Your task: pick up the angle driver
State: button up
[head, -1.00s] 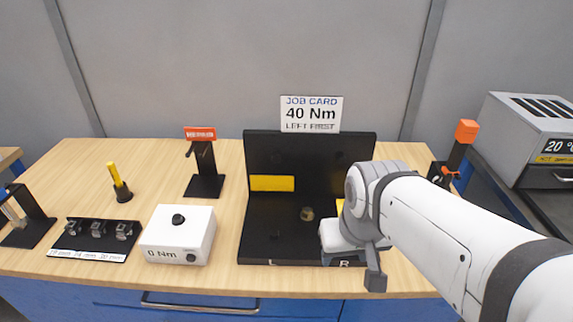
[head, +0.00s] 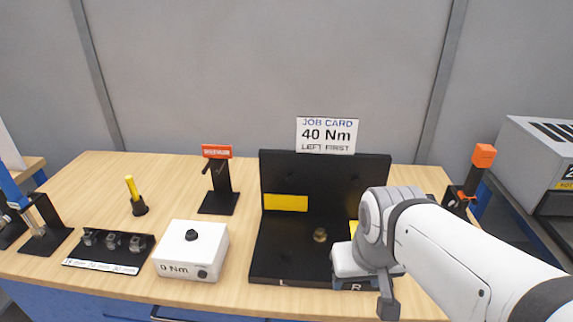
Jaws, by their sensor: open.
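An upright tool with an orange block on top (head: 484,155) stands in a black holder at the right end of the bench, behind my arm; it may be the angle driver, but I cannot be sure. A blue-handled tool (head: 12,187) leans in a black stand at the far left, partly cut by the frame edge. My gripper (head: 388,303) hangs low at the front right, before the black fixture and well apart from both tools. It is open, with only a dark grey end part showing. No held object is visible.
The black L-shaped fixture (head: 272,262) with a job card (head: 327,135) stands mid-bench, its right side hidden by my arm. To its left are a white box (head: 190,250), a socket rack (head: 112,248), a red-signed stand (head: 217,185) and a yellow stick (head: 133,190). A grey appliance (head: 540,160) is right.

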aim_at(482, 159)
jog(key=z, duration=0.4)
jog(key=k, duration=1.3)
jog(key=z, duration=1.05)
jog(key=i, duration=0.5)
jog(key=z, duration=0.45)
jog(key=i, duration=1.3)
jog(key=u, duration=0.55)
